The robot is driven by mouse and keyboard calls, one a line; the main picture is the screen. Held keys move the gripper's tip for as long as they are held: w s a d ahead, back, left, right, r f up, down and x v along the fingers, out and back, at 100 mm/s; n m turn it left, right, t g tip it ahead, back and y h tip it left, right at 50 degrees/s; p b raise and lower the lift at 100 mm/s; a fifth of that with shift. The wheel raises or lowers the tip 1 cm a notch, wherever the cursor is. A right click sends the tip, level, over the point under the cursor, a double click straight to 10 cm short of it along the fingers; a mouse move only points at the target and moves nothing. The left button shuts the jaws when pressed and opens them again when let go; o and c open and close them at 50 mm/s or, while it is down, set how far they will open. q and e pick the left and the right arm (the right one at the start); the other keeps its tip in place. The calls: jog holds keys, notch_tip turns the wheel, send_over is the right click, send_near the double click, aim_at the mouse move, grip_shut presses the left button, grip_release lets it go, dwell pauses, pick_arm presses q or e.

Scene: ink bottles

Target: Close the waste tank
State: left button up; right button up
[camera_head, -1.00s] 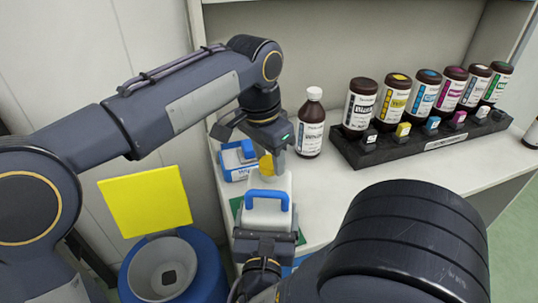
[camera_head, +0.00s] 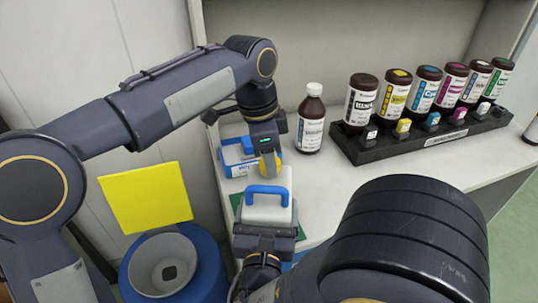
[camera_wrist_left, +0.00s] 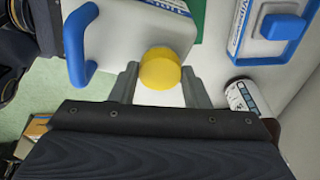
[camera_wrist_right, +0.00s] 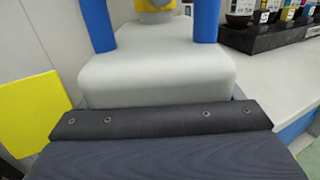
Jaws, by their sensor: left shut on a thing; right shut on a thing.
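The waste tank (camera_head: 270,212) is white with a blue handle (camera_head: 268,190) and stands at the left front of the counter. Its yellow cap (camera_head: 270,168) is at the tank's far end, and it also shows in the left wrist view (camera_wrist_left: 160,68) and behind the handle in the right wrist view (camera_wrist_right: 155,6). My left gripper (camera_wrist_left: 160,80) is shut on the cap, a finger on each side. I cannot tell how tightly the cap sits on the neck. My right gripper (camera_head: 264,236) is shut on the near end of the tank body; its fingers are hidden.
A blue and white container (camera_head: 234,152) lies behind the tank. A brown bottle with white cap (camera_head: 311,120) stands right of my left gripper. A black rack (camera_head: 425,150) holds several ink bottles. A blue bin (camera_head: 205,262) with a grey funnel and yellow panel (camera_head: 145,198) is at left.

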pick_arm(q)
jog(key=m, duration=0.5)
jog(key=shift+w+m+g, duration=0.15)
jog(key=shift+m+g, duration=0.15)
jog(key=shift+g, duration=0.1)
jog(key=m, duration=0.2)
jog(key=shift+m, duration=0.4)
jog(key=m+g+y, duration=0.1)
jog(key=m, duration=0.4)
jog(key=shift+d, duration=0.1)
jog(key=m, duration=0.3)
jog(key=m+y, duration=0.1)
jog(key=m, duration=0.4)
jog(key=shift+d, duration=0.1)
jog(key=m, duration=0.5)
jog(key=shift+d+f+m+y, duration=0.1)
jog(key=shift+f+m+y, duration=0.05)
jog(key=shift+m+y, duration=0.45)
jog(key=shift+m, duration=0.8)
jog(key=o, duration=0.9)
